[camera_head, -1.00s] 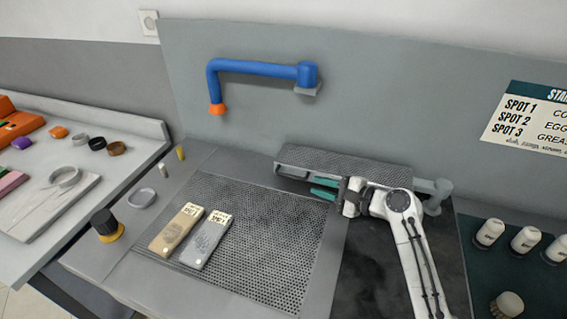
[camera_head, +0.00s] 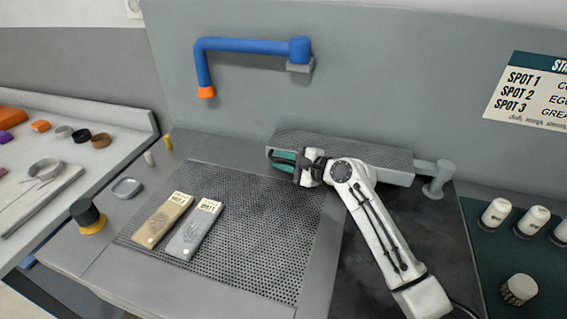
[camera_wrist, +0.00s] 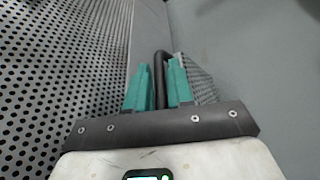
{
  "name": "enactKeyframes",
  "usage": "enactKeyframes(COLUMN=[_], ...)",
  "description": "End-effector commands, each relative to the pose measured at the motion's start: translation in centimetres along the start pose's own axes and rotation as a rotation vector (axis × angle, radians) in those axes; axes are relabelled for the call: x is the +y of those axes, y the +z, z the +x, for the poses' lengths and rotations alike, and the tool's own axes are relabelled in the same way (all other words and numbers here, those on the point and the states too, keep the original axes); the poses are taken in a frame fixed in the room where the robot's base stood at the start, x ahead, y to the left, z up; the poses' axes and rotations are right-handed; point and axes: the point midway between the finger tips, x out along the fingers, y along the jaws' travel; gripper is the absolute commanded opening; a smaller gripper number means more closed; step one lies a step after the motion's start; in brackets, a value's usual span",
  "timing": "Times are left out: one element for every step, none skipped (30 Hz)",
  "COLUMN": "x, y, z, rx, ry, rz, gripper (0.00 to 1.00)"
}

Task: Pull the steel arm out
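The steel arm (camera_head: 345,147) is a long grey perforated board along the back panel, joined at its right end to a grey post (camera_head: 438,180). My gripper (camera_head: 284,160) is at the arm's left end, with its teal fingers pointing left. In the wrist view my gripper (camera_wrist: 158,84) has its two fingers apart on either side of a dark bar (camera_wrist: 159,65). A slice of the perforated arm (camera_wrist: 199,82) shows just right of the right finger. I cannot tell whether the fingers touch the bar.
A perforated work surface (camera_head: 262,240) lies in front, with a tan tag (camera_head: 163,220) and a grey tag (camera_head: 194,230) on it. A blue pipe with an orange nozzle (camera_head: 245,46) hangs on the back panel. White-capped bottles (camera_head: 496,213) stand at right. A black-and-yellow knob (camera_head: 88,216) is at left.

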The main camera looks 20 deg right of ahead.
Motion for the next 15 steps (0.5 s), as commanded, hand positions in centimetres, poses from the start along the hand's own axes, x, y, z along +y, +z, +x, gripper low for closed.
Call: enactKeyframes(x=[-0.03, -0.03, -0.04, -0.03, -0.03, -0.03, -0.03, -0.03, -0.02, -0.02, -0.01, -0.01, -0.01, 0.0, 0.0], y=[0.02, 0.03, 0.03, 0.03, 0.03, 0.03, 0.03, 0.03, 0.03, 0.03, 0.03, 0.03, 0.03, 0.03, 0.02], z=[0.01, 0.0, 0.0, -0.01, -0.01, -0.01, -0.01, -0.02, -0.02, -0.02, -0.02, -0.02, -0.02, -0.02, -0.02], rx=[0.0, 0.0, 0.0, 0.0, 0.0, 0.0, 0.0, 0.0, 0.0, 0.0, 0.0, 0.0, 0.0, 0.0, 0.0], ry=[0.0, 0.0, 0.0, 0.0, 0.0, 0.0, 0.0, 0.0, 0.0, 0.0, 0.0, 0.0, 0.0, 0.0, 0.0], rz=[0.0, 0.0, 0.0, 0.0, 0.0, 0.0, 0.0, 0.0, 0.0, 0.0, 0.0, 0.0, 0.0, 0.0, 0.0], gripper=[0.22, 0.22, 0.22, 0.22, 0.22, 0.18, 0.15, 0.13, 0.09, 0.06, 0.03, 0.0, 0.0, 0.0, 0.0])
